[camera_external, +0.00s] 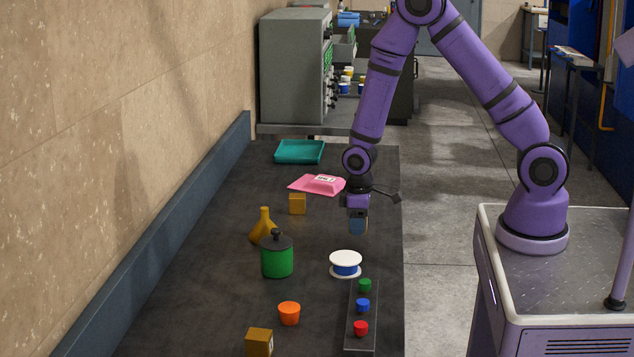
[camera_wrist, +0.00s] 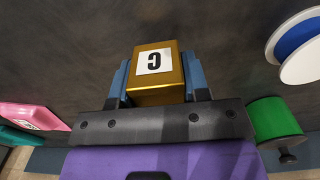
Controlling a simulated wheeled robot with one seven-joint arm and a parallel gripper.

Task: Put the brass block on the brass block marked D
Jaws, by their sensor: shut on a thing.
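My gripper (camera_external: 357,228) is shut on a brass block and holds it above the dark bench, near the bench's right edge. In the wrist view the held brass block (camera_wrist: 157,80) sits between the blue fingers, with a white label reading C facing the camera. One brass block (camera_external: 297,204) stands on the bench to the left of my gripper, near the pink packet. Another brass block (camera_external: 259,342) stands at the front of the bench, with a pale label partly showing on its right side. I cannot read a D on either standing block.
A white and blue spool (camera_external: 345,264) stands in front of my gripper, beside a green pot (camera_external: 277,258) and a brown flask (camera_external: 263,227). An orange cup (camera_external: 289,313) and a strip with colored buttons (camera_external: 354,331) are nearer. A pink packet (camera_external: 318,185) and teal tray (camera_external: 300,152) lie behind.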

